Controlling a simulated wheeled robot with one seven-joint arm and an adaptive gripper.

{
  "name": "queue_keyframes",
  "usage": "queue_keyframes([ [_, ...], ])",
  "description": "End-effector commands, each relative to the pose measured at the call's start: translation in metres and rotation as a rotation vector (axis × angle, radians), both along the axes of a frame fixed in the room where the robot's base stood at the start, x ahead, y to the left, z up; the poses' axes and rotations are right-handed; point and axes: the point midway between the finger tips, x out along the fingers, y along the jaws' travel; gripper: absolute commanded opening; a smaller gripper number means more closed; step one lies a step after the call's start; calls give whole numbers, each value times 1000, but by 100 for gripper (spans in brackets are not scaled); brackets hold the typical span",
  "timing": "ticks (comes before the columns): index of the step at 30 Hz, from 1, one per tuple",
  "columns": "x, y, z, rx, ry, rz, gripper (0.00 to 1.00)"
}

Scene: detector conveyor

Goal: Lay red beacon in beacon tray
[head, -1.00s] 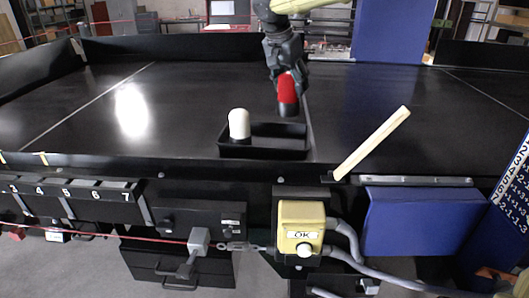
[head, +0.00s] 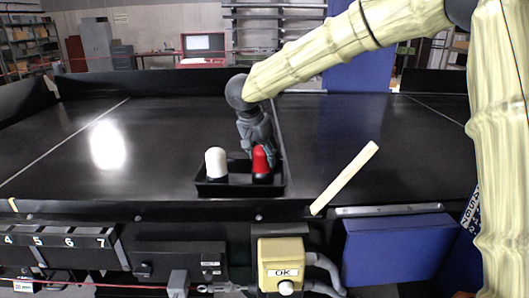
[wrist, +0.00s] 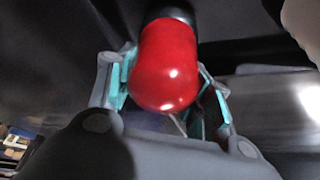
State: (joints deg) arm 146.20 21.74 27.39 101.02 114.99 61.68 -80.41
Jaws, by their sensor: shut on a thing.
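The red beacon (head: 261,160) has a red dome and a black base. It stands upright in the right part of the black beacon tray (head: 240,191), or just at its floor; I cannot tell whether its base touches. My gripper (head: 262,150) reaches down from behind and is shut on the red beacon. In the wrist view the red dome (wrist: 165,65) sits between the teal-lined fingers, its dark base pointing away. A white beacon (head: 216,162) stands in the left part of the same tray, apart from the red one.
The black table (head: 100,180) is wide and clear around the tray. A pale wooden bar (head: 345,178) leans up at the front edge, right of the tray. A yellow OK button box (head: 281,262) is below the front edge.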

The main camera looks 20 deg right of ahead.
Motion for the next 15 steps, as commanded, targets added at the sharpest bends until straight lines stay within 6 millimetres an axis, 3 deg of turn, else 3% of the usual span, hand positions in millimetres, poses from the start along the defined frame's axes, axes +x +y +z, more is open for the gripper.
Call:
queue_keyframes([
  [11,0,0,-3,1,0,0,16],
  [12,0,0,-4,1,0,0,56],
  [15,0,0,-4,1,0,0,72],
])
